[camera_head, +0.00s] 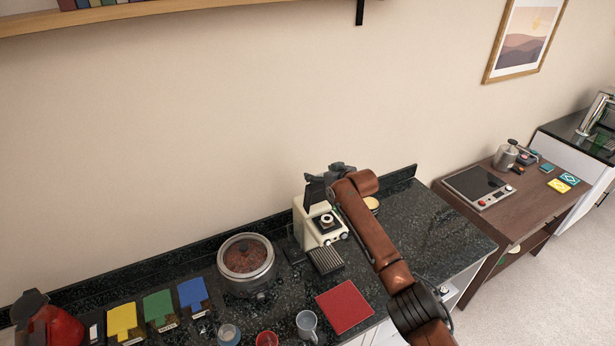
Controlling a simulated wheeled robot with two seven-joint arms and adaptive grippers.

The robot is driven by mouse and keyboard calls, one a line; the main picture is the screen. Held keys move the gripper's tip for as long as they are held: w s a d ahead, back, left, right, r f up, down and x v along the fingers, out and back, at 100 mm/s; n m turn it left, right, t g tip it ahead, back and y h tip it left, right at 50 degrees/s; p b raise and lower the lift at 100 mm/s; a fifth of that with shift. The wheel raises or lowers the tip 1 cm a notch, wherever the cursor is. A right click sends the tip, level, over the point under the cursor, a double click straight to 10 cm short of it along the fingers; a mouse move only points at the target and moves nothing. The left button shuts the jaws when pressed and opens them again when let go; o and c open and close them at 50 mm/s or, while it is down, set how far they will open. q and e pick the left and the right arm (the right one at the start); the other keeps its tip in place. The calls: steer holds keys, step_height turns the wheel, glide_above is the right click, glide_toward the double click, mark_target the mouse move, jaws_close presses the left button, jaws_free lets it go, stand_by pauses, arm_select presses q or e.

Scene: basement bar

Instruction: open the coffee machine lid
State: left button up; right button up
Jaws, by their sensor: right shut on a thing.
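The coffee machine (309,233) is a small cream appliance on the dark speckled counter, with a round opening on top and knobs on its front. Its dark lid (313,196) stands raised, roughly upright, at the left of the top. My right gripper (320,180) is at the lid's upper edge, shut on it. My copper-coloured right arm reaches in from the lower right and passes over the counter, hiding part of the machine's right side. My left gripper is not in view.
A dark ribbed tray (326,261) and a red mat (344,306) lie in front. A round pot (247,262) stands left, with coloured packets and cups nearby. A wall shelf (200,6) hangs above. The counter right of my arm is mostly clear.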

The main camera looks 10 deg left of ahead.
steer(key=shift+w+a, duration=0.15)
steer(key=shift+w, duration=0.05)
steer(key=shift+g, duration=0.3)
steer(key=shift+f, duration=0.1)
steer(key=o, duration=1.7)
steer(key=shift+o, duration=0.2)
steer(key=v, duration=1.2)
steer(key=shift+a, duration=0.15)
